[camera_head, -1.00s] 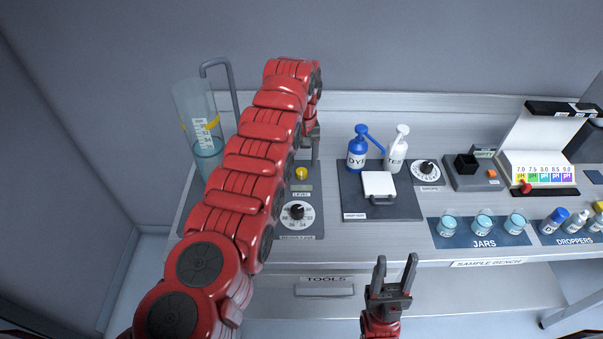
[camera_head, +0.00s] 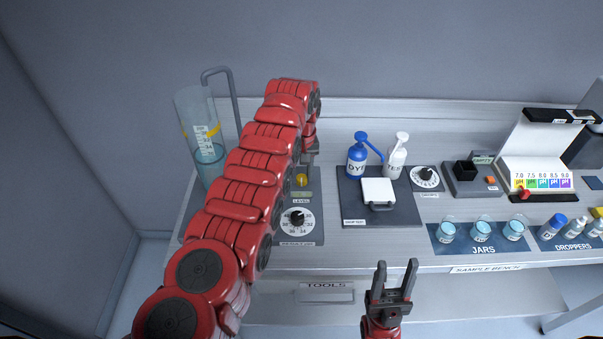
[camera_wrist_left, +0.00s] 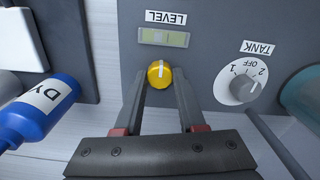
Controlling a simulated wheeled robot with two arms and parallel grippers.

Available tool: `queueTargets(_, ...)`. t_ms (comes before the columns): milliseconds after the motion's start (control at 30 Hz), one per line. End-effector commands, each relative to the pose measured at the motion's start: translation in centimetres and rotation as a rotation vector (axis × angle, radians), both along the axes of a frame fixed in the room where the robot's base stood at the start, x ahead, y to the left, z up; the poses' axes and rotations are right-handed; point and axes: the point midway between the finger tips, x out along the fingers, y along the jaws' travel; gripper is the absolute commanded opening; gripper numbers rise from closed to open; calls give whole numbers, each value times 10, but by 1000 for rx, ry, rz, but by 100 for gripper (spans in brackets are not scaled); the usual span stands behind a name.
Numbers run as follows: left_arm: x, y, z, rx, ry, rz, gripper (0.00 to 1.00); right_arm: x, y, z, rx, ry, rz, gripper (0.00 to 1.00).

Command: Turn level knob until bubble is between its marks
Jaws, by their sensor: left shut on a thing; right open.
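The yellow level knob (camera_wrist_left: 161,73) shows in the left wrist view with a pale pointer line; it also shows in the head view (camera_head: 301,180). The greenish level vial (camera_wrist_left: 164,38) sits beside it at the LEVEL label; I cannot make out its bubble against the marks. My left gripper (camera_wrist_left: 161,88) is shut on the yellow knob, one finger on each side of it. In the head view my left gripper (camera_head: 310,153) is partly hidden by its arm. My right gripper (camera_head: 394,282) is open and empty in front of the bench.
A numbered dial (camera_head: 297,220) sits in front of the level knob. A tall glass cylinder (camera_head: 203,145) stands left, and blue (camera_head: 357,158) and white (camera_head: 396,160) pump bottles stand right. Jars (camera_head: 482,231) are further right.

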Motion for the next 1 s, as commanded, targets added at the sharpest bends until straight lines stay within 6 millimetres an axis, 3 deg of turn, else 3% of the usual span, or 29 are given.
queueTargets(233, 0, 1, -6, 1, 2, -187, 0, 0, 0, -28, 0, 0, 0, 50)
queueTargets(567, -1, 0, -1, 1, 4, -225, 0, 0, 0, -27, 0, 0, 0, 50)
queueTargets(600, -1, 0, -1, 1, 4, -225, 44, 0, 0, -27, 0, 0, 0, 50)
queueTargets(733, 0, 0, -1, 1, 3, -225, 68, 0, 0, -27, 0, 0, 0, 50)
queueTargets(1000, 0, 0, 0, 1, 1, -224, 69, 0, 0, -27, 0, 0, 0, 50)
